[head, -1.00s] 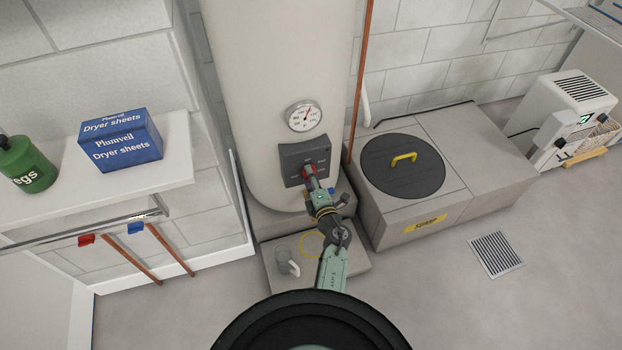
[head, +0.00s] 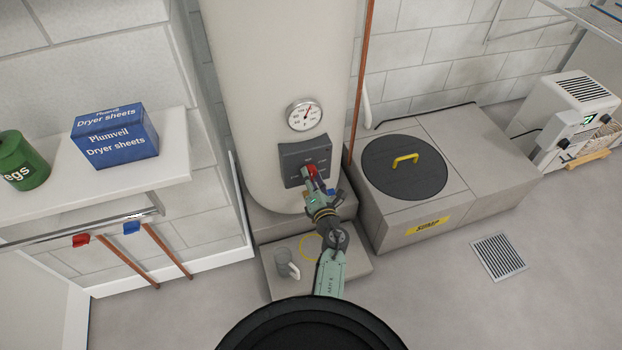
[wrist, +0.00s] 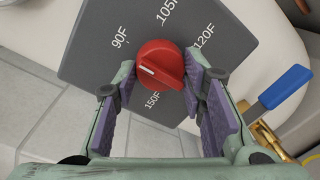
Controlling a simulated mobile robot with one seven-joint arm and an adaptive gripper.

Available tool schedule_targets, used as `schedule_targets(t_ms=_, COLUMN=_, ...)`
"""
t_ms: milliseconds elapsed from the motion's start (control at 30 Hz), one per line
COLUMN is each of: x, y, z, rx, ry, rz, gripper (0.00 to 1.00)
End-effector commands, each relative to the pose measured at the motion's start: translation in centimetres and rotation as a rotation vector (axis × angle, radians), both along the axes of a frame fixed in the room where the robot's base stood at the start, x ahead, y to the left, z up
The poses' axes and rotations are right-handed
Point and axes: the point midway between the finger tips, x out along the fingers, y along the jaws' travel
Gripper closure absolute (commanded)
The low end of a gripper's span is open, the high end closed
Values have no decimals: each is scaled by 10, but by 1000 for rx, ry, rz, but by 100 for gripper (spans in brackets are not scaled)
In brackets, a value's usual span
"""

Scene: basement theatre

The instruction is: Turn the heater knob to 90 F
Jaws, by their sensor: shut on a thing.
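The heater's dark grey control panel (head: 292,162) is on the lower front of the cream tank. Its red knob (wrist: 161,65) sits among the labels 90F, 105F, 120F and 150F in the wrist view. The knob's white mark is on its left side, below and right of the 90F label. The knob also shows in the head view (head: 312,172). My gripper (wrist: 162,80) is shut on the knob, with a purple-padded finger on either side. The fingers partly cover the panel's lower edges.
A round gauge (head: 304,115) is above the panel. A blue-handled valve (wrist: 285,87) is close to the right of my gripper. A grey mug (head: 286,264) stands on the low step below. A box with a round dark lid (head: 404,178) is to the right.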

Motion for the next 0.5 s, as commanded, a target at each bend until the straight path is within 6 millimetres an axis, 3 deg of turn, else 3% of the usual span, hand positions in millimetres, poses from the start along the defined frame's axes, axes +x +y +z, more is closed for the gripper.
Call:
schedule_targets(t_ms=267, x=0, y=0, z=0, rx=-4, ry=-1, rz=0, gripper=90)
schedule_targets(t_ms=300, x=0, y=0, z=0, rx=-4, ry=-1, rz=0, gripper=62)
schedule_targets(t_ms=500, x=0, y=0, z=0, rx=-3, ry=-1, rz=0, gripper=48)
